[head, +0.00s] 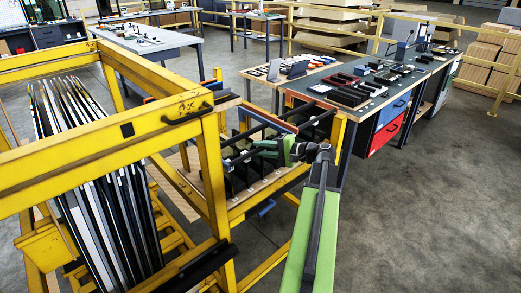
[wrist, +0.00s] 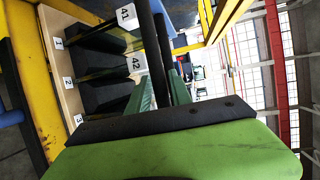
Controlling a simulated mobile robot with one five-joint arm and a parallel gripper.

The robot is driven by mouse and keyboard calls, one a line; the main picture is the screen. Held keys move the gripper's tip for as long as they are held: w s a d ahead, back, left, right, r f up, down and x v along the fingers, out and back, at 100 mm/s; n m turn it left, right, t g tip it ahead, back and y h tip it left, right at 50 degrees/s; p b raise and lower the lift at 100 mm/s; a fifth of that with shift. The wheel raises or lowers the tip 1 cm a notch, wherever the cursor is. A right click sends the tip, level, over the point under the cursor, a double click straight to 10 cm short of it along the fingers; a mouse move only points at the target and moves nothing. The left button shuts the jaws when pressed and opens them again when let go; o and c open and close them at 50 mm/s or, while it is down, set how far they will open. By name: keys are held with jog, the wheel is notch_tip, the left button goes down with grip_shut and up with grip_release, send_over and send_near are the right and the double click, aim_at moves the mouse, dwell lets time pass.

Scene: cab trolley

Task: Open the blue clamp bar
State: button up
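In the head view my gripper (head: 262,149), with green fingers, reaches left over the slotted rack of the yellow trolley. In the wrist view its two fingers (wrist: 163,92) stand apart, and a black bar (wrist: 151,40) runs along the gap between them. I cannot tell if they touch it. A blue strip with an orange edge (head: 281,124) lies along the far side of the rack. A blue rod end (head: 267,206) shows low at the rack's front; a blue rod (wrist: 11,118) also shows at the wrist view's left edge. Which blue part is the clamp bar is unclear.
The yellow frame (head: 212,170) holding tall panels (head: 95,170) stands close on the left, with a black handle (head: 187,114). Black slot dividers (wrist: 98,62) with number labels lie beside the fingers. A workbench (head: 400,78) stands behind right. Floor at right is clear.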

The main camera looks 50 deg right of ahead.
grip_shut()
dwell(1.1)
